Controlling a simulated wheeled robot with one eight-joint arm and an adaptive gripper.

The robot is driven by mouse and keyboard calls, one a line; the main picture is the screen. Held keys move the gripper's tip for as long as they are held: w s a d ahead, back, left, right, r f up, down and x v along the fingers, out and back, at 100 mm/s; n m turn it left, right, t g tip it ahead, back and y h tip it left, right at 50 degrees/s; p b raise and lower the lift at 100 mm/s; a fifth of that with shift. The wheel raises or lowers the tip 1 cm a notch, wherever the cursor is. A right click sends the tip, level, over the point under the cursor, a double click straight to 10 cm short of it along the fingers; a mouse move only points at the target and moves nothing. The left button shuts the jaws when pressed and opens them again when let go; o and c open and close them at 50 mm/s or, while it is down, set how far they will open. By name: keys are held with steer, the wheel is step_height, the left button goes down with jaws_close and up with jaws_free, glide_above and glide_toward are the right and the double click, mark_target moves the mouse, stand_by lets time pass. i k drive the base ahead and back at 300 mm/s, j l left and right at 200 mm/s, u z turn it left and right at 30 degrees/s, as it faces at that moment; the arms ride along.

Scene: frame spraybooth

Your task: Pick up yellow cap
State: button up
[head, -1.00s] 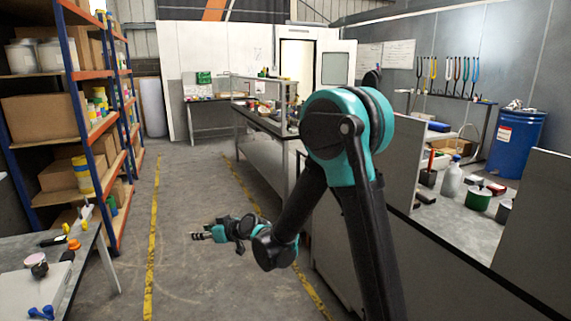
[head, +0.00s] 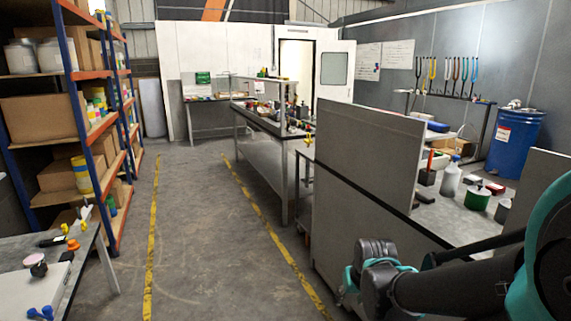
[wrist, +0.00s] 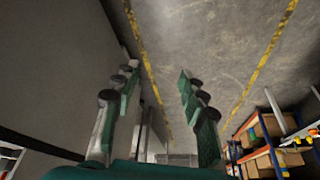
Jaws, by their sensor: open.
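Small yellow items lie on the left table in the head view: one (head: 65,228) near its far edge and one (head: 83,226) beside it. An orange piece (head: 73,244) sits just in front of them. They are too small to tell which is the yellow cap. My gripper (wrist: 158,72) is open and empty in the wrist view, with bare floor between its fingers. In the head view my arm is at the lower right, far from the left table, and the fingers cannot be made out there.
The left table (head: 20,249) also holds a dark round item (head: 39,269) and blue pieces (head: 41,312). A shelf rack (head: 82,118) stands behind it. A grey partition (head: 370,150) and bench stand close to my arm. The floor (head: 205,230) in the middle is clear.

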mark_target(84, 227)
steer(key=u, duration=2)
